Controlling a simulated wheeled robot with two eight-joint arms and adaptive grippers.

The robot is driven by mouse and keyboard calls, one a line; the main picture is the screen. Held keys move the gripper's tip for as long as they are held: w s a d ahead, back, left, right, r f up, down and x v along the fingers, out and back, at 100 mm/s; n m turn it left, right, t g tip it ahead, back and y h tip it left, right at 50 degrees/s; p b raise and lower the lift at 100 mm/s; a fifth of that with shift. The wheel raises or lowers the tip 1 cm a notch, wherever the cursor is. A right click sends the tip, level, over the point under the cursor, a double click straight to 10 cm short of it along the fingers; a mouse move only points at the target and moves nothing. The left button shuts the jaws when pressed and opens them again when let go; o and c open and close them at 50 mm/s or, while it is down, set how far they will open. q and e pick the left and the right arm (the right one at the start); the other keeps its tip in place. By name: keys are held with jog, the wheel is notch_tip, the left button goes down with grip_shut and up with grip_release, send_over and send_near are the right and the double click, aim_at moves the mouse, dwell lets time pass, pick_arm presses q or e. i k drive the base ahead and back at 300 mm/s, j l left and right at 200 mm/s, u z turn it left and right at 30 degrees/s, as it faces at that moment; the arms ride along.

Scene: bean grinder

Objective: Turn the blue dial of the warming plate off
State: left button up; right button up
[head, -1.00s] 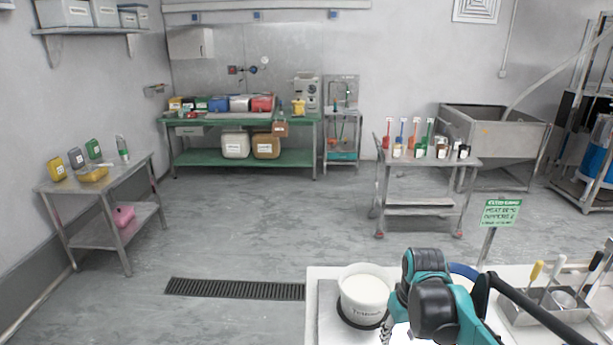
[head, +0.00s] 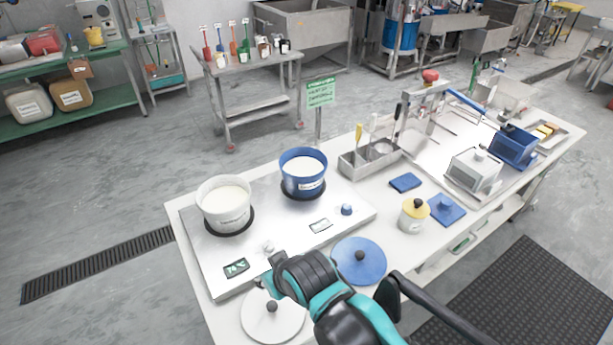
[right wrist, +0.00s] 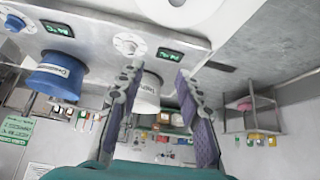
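The warming plate (head: 290,225) is a flat metal slab on the white table, with a white dial (head: 268,246) and a blue dial (head: 347,209) on its front part. Each dial has a small display beside it. A white pot (head: 226,207) and a blue pot (head: 303,178) stand on it. My right gripper (right wrist: 157,74) is open and empty near the white dial, which shows beyond its fingertips in the right wrist view (right wrist: 130,45). In the head view my right wrist hides its fingers. The blue dial lies off to its right there. My left gripper is out of view.
A white lid (head: 285,325) and a blue lid (head: 372,270) lie in front of the plate, close to my right arm. A yellow-lidded jar (head: 413,218) and a utensil holder (head: 370,160) stand to the right. A green sign (head: 320,93) rises behind the table.

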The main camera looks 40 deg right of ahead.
aim_at(346, 209)
jog(key=z, duration=0.4)
jog(key=j+z, duration=0.1)
jog(key=z, duration=0.3)
jog(key=k+z, duration=0.1)
jog(key=z, duration=0.7)
jog(key=l+u, duration=0.1)
jog(key=u, duration=0.2)
jog(key=l+u, duration=0.1)
jog(key=l, duration=0.25)
jog(key=i+l+z, duration=0.1)
jog(key=z, duration=0.55)
